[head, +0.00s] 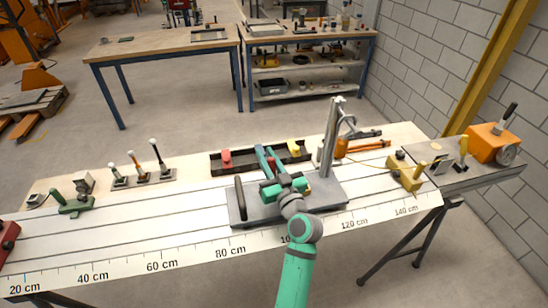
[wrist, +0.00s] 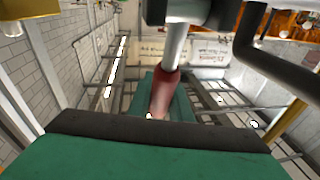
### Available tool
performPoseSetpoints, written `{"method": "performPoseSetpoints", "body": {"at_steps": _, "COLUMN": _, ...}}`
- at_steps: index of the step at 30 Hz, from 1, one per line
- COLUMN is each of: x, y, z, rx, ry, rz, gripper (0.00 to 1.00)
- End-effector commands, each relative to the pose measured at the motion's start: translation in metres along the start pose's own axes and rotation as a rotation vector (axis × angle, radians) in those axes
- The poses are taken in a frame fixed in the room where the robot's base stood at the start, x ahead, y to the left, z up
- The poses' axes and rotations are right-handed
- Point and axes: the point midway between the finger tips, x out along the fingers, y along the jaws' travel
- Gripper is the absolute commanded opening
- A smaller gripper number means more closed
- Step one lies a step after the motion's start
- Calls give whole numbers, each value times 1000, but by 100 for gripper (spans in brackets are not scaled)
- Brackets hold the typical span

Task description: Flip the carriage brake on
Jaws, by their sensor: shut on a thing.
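The carriage (head: 322,192) is a grey plate on the rails above the ruler, around the 80 to 120 cm marks. It bears a black upright handle (head: 240,199) at its left and a tall metal post (head: 329,140) at its right. My green gripper (head: 269,160) is over the carriage's middle. In the wrist view it is shut on a lever (wrist: 163,92) with a dark red grip and a pale metal rod. The lever looks like the carriage brake; its base is hidden by my gripper and arm in the head view.
A dark tray (head: 217,163) with red and yellow pieces lies behind the carriage. A yellow block (head: 406,175) and an orange box (head: 492,142) are at the right. The rails left of the carriage look mostly clear.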

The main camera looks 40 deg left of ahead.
Motion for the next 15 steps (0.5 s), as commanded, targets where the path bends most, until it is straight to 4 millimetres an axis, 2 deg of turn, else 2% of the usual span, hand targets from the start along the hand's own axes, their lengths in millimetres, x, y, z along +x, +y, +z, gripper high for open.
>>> {"method": "performPoseSetpoints", "body": {"at_steps": 7, "x": 0, "y": -1, "z": 0, "rx": 1, "ry": 1, "rz": -1, "gripper": 0}}
{"method": "performPoseSetpoints", "body": {"at_steps": 8, "x": 0, "y": -1, "z": 0, "rx": 1, "ry": 1, "rz": -2, "gripper": 25}}
{"method": "performPoseSetpoints", "body": {"at_steps": 9, "x": 0, "y": -1, "z": 0, "rx": 1, "ry": 0, "rz": -2, "gripper": 35}}
{"method": "performPoseSetpoints", "body": {"at_steps": 15, "x": 1, "y": -2, "z": 0, "rx": 1, "ry": 0, "rz": -3, "gripper": 37}}
